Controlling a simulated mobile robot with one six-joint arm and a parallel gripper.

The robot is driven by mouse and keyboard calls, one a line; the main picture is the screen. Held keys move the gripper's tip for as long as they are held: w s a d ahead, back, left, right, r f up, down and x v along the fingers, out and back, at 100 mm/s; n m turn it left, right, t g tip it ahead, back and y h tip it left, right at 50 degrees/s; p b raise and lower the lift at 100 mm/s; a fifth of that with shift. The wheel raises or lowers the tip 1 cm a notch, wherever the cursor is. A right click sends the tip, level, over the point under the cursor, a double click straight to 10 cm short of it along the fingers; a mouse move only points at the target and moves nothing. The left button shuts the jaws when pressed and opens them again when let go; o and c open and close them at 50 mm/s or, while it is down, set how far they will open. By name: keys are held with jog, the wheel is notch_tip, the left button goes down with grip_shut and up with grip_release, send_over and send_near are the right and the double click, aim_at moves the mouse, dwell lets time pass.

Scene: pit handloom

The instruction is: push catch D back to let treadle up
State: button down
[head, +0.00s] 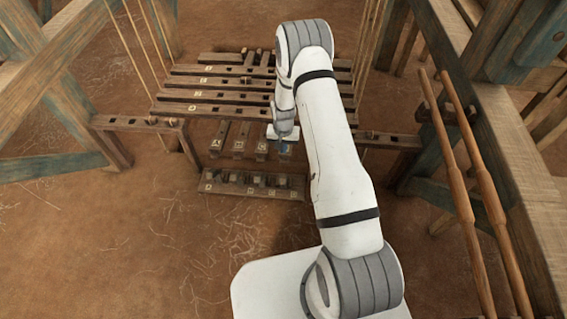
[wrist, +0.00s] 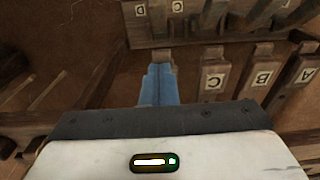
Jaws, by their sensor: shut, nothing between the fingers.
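The catch rail (head: 240,190) lies low on the near side of the treadles with several small upright catches on it. In the wrist view the rail (wrist: 190,42) crosses the top, with a D label (wrist: 140,11) and a C label (wrist: 177,6). My gripper (head: 285,149) is shut and empty, its blue fingers (wrist: 158,70) pointing at the rail near the D label. A small brownish block (wrist: 162,56) shows right at the fingertips; I cannot tell whether it is catch D or treadle D's end, or whether they touch. Treadle C (wrist: 211,85) is beside the fingers.
Treadles B (wrist: 261,82) and A (wrist: 304,78) lie beyond treadle C. Slotted beams (head: 215,97) cross above and behind the treadles. Wooden posts stand at both sides, with two round poles (head: 465,190) at the right.

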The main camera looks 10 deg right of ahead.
jog(key=b, duration=0.3)
send_over(283, 176)
jog(key=w, duration=0.2)
jog(key=f, duration=0.9)
jog(key=shift+d, duration=0.35)
jog(key=shift+s+a+f+b, duration=0.15)
jog(key=shift+s+f+b, duration=0.25)
jog(key=shift+f, duration=0.2)
jog(key=shift+s+a+f+b, duration=0.15)
jog(key=shift+s+f+b, duration=0.1)
jog(key=shift+s+f, duration=0.3)
jog(key=shift+s+a+f, duration=0.15)
jog(key=shift+s+f, duration=0.1)
jog(key=shift+f, duration=0.1)
